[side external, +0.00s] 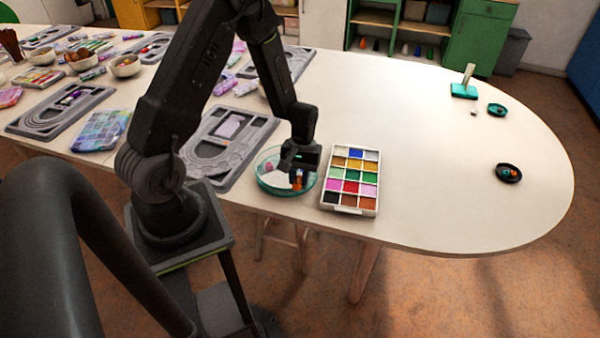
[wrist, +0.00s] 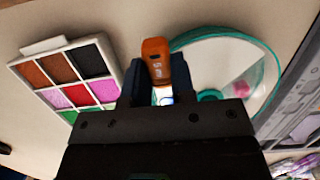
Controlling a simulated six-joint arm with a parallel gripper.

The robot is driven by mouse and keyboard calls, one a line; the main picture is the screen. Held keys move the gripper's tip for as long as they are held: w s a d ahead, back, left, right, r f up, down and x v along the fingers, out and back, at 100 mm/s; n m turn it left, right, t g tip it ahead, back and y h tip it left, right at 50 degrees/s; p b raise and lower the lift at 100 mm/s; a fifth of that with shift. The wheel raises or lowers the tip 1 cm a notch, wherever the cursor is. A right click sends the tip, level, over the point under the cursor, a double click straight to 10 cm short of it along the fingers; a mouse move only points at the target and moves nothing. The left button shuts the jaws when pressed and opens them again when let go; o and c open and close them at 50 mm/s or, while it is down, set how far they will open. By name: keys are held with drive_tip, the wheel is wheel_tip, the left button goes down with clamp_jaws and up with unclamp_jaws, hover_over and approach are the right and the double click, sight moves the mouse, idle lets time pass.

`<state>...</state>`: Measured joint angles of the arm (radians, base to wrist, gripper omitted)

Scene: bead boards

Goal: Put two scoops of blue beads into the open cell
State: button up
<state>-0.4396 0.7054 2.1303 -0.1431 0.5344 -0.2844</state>
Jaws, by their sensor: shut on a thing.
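My gripper (wrist: 158,82) is shut on an orange-brown piece (wrist: 156,58) with small white printing, which looks like a scoop handle. A white and blue bit shows below it between the fingers. In the side view my gripper (side external: 299,165) hangs low over a clear round dish with a teal rim (side external: 262,185), and the orange piece (side external: 298,180) shows beneath it. The bead box (side external: 350,209) stands just right of the dish. A blue cell (side external: 356,154) is in its far row, with whitish cells beside it. The wrist view shows only the box's near rows.
A grey bead board (side external: 245,160) lies left of the dish. Other boards, bowls and bead bags crowd the left of the table. A teal stand (side external: 464,91), a teal dish (side external: 497,109) and a black dish (side external: 508,173) sit right. The table between is clear.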

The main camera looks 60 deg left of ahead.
drive_tip(key=r+g+h, duration=0.1)
drive_tip(key=w+a+r+g+h, duration=0.1)
drive_tip(key=h, duration=0.1)
drive_tip(key=shift+w+a+r+g, duration=0.1)
drive_tip(key=shift+a+r+g, duration=0.1)
drive_tip(key=shift+r+g, duration=0.15)
drive_tip(key=g+h, duration=0.1)
drive_tip(key=w+a+r+g+h, duration=0.1)
drive_tip(key=h, duration=0.1)
drive_tip(key=w+a+g+h, duration=0.1)
drive_tip(key=shift+r+g, duration=0.35)
idle(1.2)
drive_tip(key=shift+s, duration=0.1)
drive_tip(key=t+y, duration=0.1)
drive_tip(key=s+d+f+t+y, duration=0.1)
drive_tip(key=d+f+t+y, duration=0.1)
drive_tip(key=shift+s+y, duration=0.3)
drive_tip(key=shift+y, duration=0.1)
drive_tip(key=f+t+y, duration=0.1)
drive_tip(key=s+d+f+t+y, duration=0.1)
drive_tip(key=t+y, duration=0.1)
drive_tip(key=shift+s+d, duration=0.15)
drive_tip(key=shift+d, duration=0.05)
drive_tip(key=shift+d+t+y, duration=0.1)
drive_tip(key=shift+t+y, duration=0.2)
drive_tip(key=shift+y, duration=0.1)
drive_tip(key=shift+s+r+t+y, duration=0.15)
drive_tip(key=shift+r+t+y, duration=0.4)
drive_tip(key=shift+r, duration=0.3)
